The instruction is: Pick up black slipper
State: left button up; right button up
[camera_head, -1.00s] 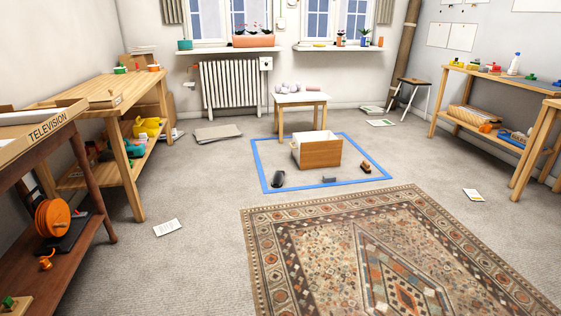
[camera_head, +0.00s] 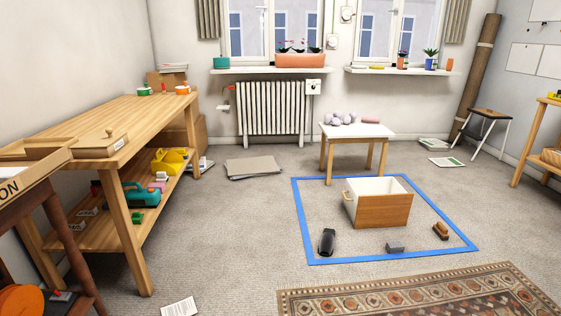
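A black slipper (camera_head: 327,242) lies on the carpet inside the blue taped outline (camera_head: 309,228), near its front left corner. It is to the left of and in front of an open wooden box (camera_head: 384,211) with a white inside. Neither of my grippers shows in the head view.
A grey block (camera_head: 395,247) and a brown brush-like item (camera_head: 440,231) lie inside the outline. A small white-topped table (camera_head: 357,131) stands behind the box. A wooden shelf table (camera_head: 120,114) stands at left. A patterned rug (camera_head: 430,294) lies in front; the carpet left of the outline is mostly clear.

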aim_at(325, 248)
jog(key=i+z, duration=0.1)
jog(key=i, duration=0.65)
jog(key=i+j, duration=0.15)
jog(key=i, duration=0.55)
jog(key=i+j+z, duration=0.15)
jog(key=i, duration=0.6)
jog(key=i+j+z, duration=0.15)
jog(key=i+z, duration=0.2)
jog(key=i+j+z, duration=0.3)
jog(key=i, duration=0.25)
jog(key=i+j+z, duration=0.35)
jog(key=i+j, duration=0.05)
jog(key=i, duration=0.05)
